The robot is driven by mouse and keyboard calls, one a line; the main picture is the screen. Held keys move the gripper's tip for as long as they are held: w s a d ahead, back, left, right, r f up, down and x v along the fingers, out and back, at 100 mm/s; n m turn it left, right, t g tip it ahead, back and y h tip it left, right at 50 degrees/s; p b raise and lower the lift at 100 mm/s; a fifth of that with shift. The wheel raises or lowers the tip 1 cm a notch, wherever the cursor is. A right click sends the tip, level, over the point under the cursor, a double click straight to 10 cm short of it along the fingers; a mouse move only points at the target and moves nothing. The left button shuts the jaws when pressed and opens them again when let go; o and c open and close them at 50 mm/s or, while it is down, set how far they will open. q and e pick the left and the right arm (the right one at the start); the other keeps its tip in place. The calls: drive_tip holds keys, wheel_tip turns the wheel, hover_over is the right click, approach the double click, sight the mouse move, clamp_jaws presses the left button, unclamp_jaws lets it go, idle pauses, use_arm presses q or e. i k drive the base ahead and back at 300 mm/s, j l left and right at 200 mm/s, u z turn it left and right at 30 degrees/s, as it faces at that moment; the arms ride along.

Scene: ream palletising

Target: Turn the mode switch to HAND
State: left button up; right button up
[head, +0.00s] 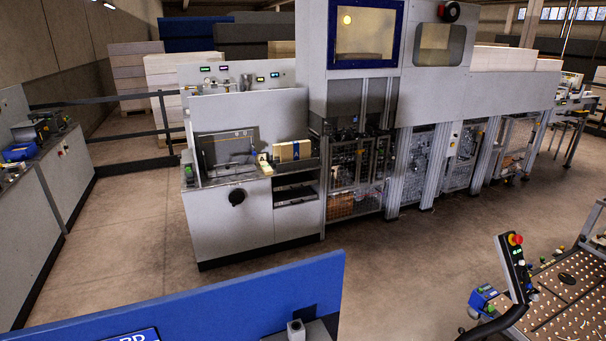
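Neither of my grippers is in view. I cannot pick out the mode switch or any HAND label at this size. The large grey machine (230,222) stands ahead, with small lit green displays (207,69) on its upper left panel. A round black knob or wheel (237,196) sits on its lower front. At the lower right, a dark control post (515,270) carries a red button (515,239) with a yellow part beside it and small green lights.
A blue panel (200,308) crosses the lower left foreground. Grey cabinets (45,185) line the left side. Pale stacks (135,75) stand behind a dark rail. Open concrete floor (420,250) lies before the machine.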

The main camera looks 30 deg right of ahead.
sight(535, 297)
drive_tip(key=k+z, duration=0.1)
drive_tip(key=z, duration=2.05)
